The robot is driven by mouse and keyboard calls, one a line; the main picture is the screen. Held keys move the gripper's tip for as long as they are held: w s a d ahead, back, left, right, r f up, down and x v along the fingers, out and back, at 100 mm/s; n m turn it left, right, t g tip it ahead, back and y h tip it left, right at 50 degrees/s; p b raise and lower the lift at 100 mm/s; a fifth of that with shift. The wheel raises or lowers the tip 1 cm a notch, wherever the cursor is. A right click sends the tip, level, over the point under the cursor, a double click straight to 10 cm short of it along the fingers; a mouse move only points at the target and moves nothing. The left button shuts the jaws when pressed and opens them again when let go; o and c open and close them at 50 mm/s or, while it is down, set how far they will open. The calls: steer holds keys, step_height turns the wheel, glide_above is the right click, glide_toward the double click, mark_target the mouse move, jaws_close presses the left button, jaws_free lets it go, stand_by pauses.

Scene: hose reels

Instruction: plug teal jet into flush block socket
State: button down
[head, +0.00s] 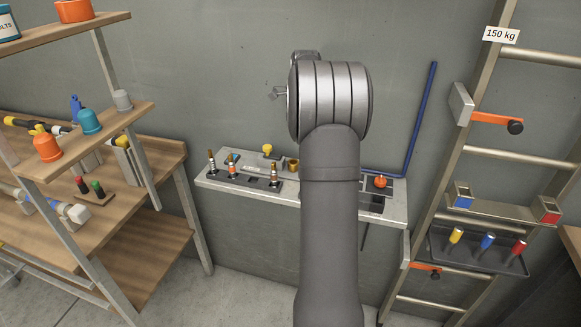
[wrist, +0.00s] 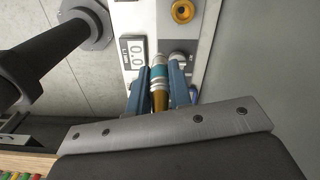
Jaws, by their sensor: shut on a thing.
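My gripper (wrist: 160,74) is shut on the teal jet (wrist: 158,71), a slim brass nozzle with a teal band and a pale tip, in the wrist view. The jet lies lengthwise between the two blue-grey fingers, its tip toward the top of the picture. Just beyond the tip is a pale block with a round gold-rimmed opening (wrist: 183,11), which may be the flush block socket. The tip appears apart from this opening, but I cannot tell the depth. In the head view my arm hides most of the gripper and the jet.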

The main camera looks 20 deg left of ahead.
steer(key=w+d, duration=0.1)
steer(key=d, duration=0.6)
steer(key=w+a+f, duration=0.1)
steer(key=a+f, duration=0.1)
steer(key=a, duration=0.1)
steer(key=w+a+f, duration=0.1)
steer(key=a+f, duration=0.1)
steer(key=a, duration=0.2)
steer(key=a+f, duration=0.2)
steer(key=a, duration=0.2)
steer(key=shift+w+a, duration=0.1)
steer(key=shift+w, duration=0.3)
steer(key=shift+f, duration=2)
steer(key=shift+f, duration=0.1)
steer(key=c, duration=1.3)
jaws_free()
steer(key=shift+f, duration=0.1)
